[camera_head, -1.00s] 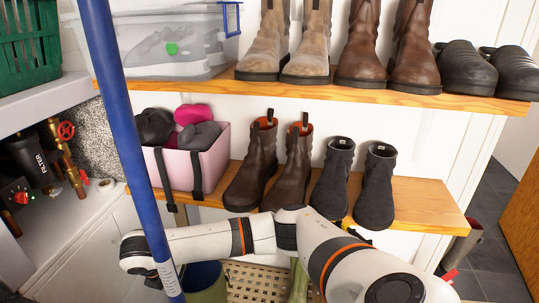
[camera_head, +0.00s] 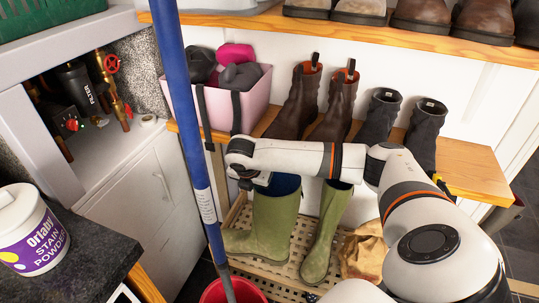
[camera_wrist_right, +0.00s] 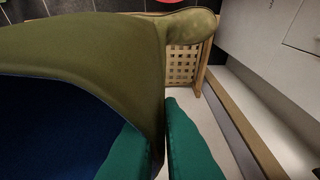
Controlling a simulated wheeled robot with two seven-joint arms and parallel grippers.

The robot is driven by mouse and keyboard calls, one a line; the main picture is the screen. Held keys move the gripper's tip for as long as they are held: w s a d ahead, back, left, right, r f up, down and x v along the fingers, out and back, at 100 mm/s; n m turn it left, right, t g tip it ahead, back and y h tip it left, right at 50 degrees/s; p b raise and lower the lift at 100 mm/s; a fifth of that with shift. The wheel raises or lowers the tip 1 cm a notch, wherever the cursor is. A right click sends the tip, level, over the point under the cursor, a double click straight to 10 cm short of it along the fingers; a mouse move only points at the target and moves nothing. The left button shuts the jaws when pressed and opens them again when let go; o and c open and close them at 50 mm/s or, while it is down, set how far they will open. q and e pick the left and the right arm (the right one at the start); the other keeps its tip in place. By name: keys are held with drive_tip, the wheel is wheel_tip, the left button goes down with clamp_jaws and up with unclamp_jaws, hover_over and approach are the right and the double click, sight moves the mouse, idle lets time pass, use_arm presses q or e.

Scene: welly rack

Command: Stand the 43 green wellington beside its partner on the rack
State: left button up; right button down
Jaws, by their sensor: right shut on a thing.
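One green wellington (camera_head: 275,222) with a blue lining is upright at the low slatted rack (camera_head: 272,271), toe to the left. My right gripper (camera_head: 252,183) is at the top of its shaft, mostly hidden under my wrist. In the right wrist view, my right gripper's green fingers (camera_wrist_right: 166,150) are shut across the rim of this wellington (camera_wrist_right: 100,45). Its partner, a second green wellington (camera_head: 324,235), stands just right of it on the rack, toe toward me. I cannot tell whether the held sole touches the rack. No size number is readable. My left gripper is out of view.
A blue pole (camera_head: 190,120) rises from a red bucket (camera_head: 235,291) left of the wellingtons. A brown paper bag (camera_head: 364,250) is right of the partner. A wooden shelf (camera_head: 462,165) with dark boots is above. A white cabinet (camera_head: 135,200) stands at left.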

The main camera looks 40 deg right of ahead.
drive_tip(key=d, duration=0.4)
drive_tip(key=f, duration=0.7)
drive_tip(key=d+f+b, duration=0.1)
drive_tip(key=f, duration=0.3)
drive_tip(key=shift+s+f, duration=0.2)
drive_tip(key=c, duration=1.9)
unclamp_jaws()
drive_tip(key=shift+s+f, duration=0.1)
drive_tip(key=o, duration=0.3)
